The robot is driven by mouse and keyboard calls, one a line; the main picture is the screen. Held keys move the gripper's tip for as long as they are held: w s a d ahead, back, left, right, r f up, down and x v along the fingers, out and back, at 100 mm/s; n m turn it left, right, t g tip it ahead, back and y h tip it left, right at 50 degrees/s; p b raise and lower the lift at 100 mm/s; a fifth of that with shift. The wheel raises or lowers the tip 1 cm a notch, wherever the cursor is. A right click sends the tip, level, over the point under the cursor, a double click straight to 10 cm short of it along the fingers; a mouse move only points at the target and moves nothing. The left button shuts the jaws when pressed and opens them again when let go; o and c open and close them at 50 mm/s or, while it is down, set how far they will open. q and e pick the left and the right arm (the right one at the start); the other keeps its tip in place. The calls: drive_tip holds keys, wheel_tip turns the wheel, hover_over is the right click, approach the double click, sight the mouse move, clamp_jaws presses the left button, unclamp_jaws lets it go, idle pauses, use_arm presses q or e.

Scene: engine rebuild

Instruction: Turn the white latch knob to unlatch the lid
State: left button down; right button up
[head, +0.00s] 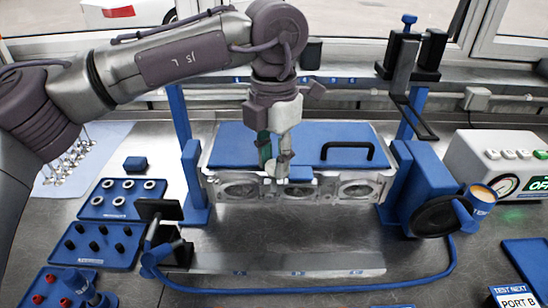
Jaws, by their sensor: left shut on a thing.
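The blue lid (235,148) lies flat on top of the grey metal engine head (322,192), held between blue stand posts. A black handle (347,146) sits on its right half. My left gripper (276,160) points down at the middle of the lid's front edge. It is shut on a small pale thing there, which seems to be the white latch knob; the fingers mostly hide it. My right gripper is not in view.
A blue crank housing (424,190) stands right of the engine head, with a mug (480,198) and a white control box (500,160) beyond. Blue trays (122,199) of parts lie at left. A blue hose (330,289) crosses the front.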

sight(274, 164)
use_arm(q)
drive_tip(key=c, duration=0.9)
unclamp_jaws()
drive_tip(key=shift+o, duration=0.2)
wheel_tip(274, 164, up, 12)
drive_tip(key=shift+r, duration=0.1)
